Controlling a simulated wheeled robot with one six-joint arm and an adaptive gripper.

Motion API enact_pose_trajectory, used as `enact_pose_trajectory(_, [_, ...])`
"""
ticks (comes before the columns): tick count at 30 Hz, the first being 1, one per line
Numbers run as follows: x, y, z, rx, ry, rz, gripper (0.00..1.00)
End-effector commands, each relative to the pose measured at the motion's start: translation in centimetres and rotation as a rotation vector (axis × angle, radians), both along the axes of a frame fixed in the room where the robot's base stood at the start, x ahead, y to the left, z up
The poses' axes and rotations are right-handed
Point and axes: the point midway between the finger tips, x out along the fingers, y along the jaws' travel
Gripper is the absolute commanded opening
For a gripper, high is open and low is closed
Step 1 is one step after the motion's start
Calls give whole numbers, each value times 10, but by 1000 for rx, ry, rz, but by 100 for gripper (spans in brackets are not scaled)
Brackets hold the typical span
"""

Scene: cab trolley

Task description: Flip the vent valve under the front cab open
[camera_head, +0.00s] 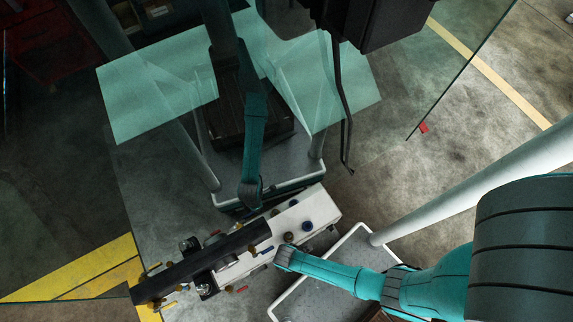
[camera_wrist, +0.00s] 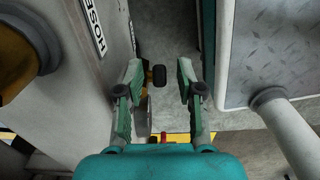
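In the wrist view my gripper (camera_wrist: 160,70) is open, with its two green fingers apart. A small black knob on a brass-coloured stem (camera_wrist: 158,75) shows between the fingertips, nearer the left finger. It may be the vent valve's handle; its setting cannot be told. The fingers do not visibly close on it. In the head view my teal arm reaches from the lower right to the side of the white front cab (camera_head: 315,207). The gripper itself is hidden there, below the wrist.
A framed tread plate (camera_wrist: 275,50) and a white post (camera_wrist: 285,125) stand close on the right. The gap between is narrow.

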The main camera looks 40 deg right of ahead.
Motion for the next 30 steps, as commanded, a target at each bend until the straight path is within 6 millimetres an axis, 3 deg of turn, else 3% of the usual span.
enact_pose_trajectory(4, [0,0,0,0,0,0,35])
enact_pose_trajectory(8, [0,0,0,0,0,0,2])
enact_pose_trajectory(9, [0,0,0,0,0,0,0])
enact_pose_trajectory(22, [1,2,1,-18,2,2,0])
enact_pose_trajectory(30, [3,9,4,-126,23,7,0])
